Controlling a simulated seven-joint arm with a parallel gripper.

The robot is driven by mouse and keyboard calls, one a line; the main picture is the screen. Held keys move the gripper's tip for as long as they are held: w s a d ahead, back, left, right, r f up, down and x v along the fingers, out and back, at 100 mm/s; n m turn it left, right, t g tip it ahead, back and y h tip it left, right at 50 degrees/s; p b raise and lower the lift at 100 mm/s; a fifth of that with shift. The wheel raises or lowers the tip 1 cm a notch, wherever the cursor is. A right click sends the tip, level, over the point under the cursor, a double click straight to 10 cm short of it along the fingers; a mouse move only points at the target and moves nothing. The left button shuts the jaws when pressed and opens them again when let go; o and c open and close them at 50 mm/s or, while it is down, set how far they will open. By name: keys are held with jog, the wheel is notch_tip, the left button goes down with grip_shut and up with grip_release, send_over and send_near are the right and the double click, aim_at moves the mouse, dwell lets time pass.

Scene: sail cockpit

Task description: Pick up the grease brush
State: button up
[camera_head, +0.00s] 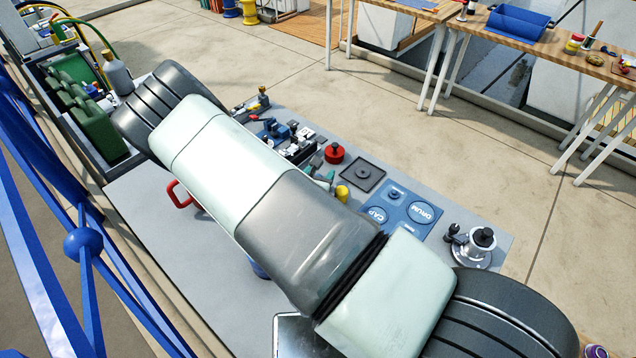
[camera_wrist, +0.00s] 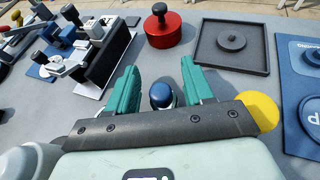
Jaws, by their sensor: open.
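My gripper (camera_wrist: 160,78) is open, its two teal fingers spread apart low over the grey bench. Between the fingers, in the wrist view, is a dark blue rounded knob (camera_wrist: 162,95) with a paler part below it. I cannot tell if this is the grease brush's handle end, and no bristles show. The fingers do not appear closed on it. In the head view my gripper (camera_head: 322,169) is just past the edge of my arm, which hides much of the bench. I cannot make out the grease brush for sure in either view.
A yellow cylinder (camera_wrist: 258,112) stands close right of the fingers. Ahead are a red lidded pot (camera_wrist: 171,31) and a black square tray (camera_wrist: 208,59). Clamp-like tools (camera_wrist: 104,55) crowd the left. A blue labelled board (camera_head: 400,212) and a winch (camera_head: 480,245) lie further right.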

jog(key=shift+w+d+f, duration=0.1)
jog(key=shift+w, duration=0.15)
grip_shut()
dwell(0.3)
